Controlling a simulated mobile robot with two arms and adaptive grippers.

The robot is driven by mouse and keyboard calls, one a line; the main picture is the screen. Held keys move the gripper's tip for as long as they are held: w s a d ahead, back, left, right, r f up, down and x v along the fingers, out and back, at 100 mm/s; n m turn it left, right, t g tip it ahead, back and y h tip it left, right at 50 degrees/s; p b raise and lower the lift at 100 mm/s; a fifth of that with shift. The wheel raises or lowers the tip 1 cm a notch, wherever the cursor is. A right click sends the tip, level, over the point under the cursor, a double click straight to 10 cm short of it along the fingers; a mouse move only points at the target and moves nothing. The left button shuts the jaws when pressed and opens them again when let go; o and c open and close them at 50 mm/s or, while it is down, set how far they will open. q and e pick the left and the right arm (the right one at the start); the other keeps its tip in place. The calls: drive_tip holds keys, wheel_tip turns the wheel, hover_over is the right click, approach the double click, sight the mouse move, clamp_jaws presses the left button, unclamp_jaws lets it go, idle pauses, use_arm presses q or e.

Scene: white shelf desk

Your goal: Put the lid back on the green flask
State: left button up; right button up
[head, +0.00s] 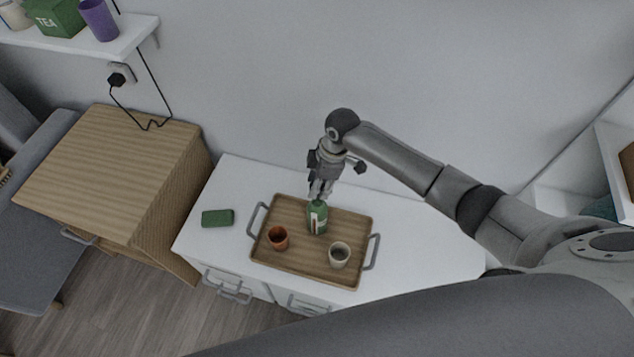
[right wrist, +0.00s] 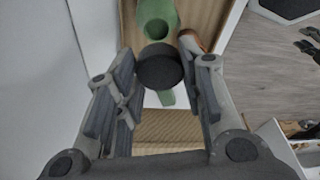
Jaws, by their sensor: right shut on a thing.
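The green flask (head: 317,222) stands upright on a wooden tray (head: 298,264). In the right wrist view the flask (right wrist: 158,10) shows an open, uncovered mouth. My right gripper (head: 319,193) is just above the flask in the head view. In the right wrist view the right gripper (right wrist: 160,78) is shut on the dark round lid (right wrist: 158,66), which sits between its fingertips. There the lid appears just below the flask's mouth, close to it; I cannot tell the exact gap. The lid is hard to make out in the head view. My left gripper is not in view.
On the tray are an orange-brown cup (head: 278,239) and a pale cup (head: 340,255), both near the flask. A green case (head: 217,217) lies on the white desk (head: 425,261) left of the tray. A wooden cabinet (head: 110,170) stands further left.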

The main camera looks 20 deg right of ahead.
sight(319, 201)
drive_tip(key=shift+d+b+x, duration=0.2)
drive_tip(key=shift+b+x, duration=0.75)
drive_tip(key=shift+b, duration=0.05)
drive_tip(key=shift+d+b+x, duration=0.2)
drive_tip(key=shift+b+x, duration=0.75)
drive_tip(key=shift+b, duration=0.05)
drive_tip(key=shift+s+f+b, duration=0.1)
drive_tip(key=shift+f+b, duration=0.35)
drive_tip(key=shift+f, duration=0.65)
drive_tip(key=shift+r+p, duration=0.1)
drive_tip(key=shift+p, duration=0.55)
drive_tip(key=shift+p, duration=0.45)
drive_tip(key=shift+f, duration=0.25)
drive_tip(key=o, duration=1.3)
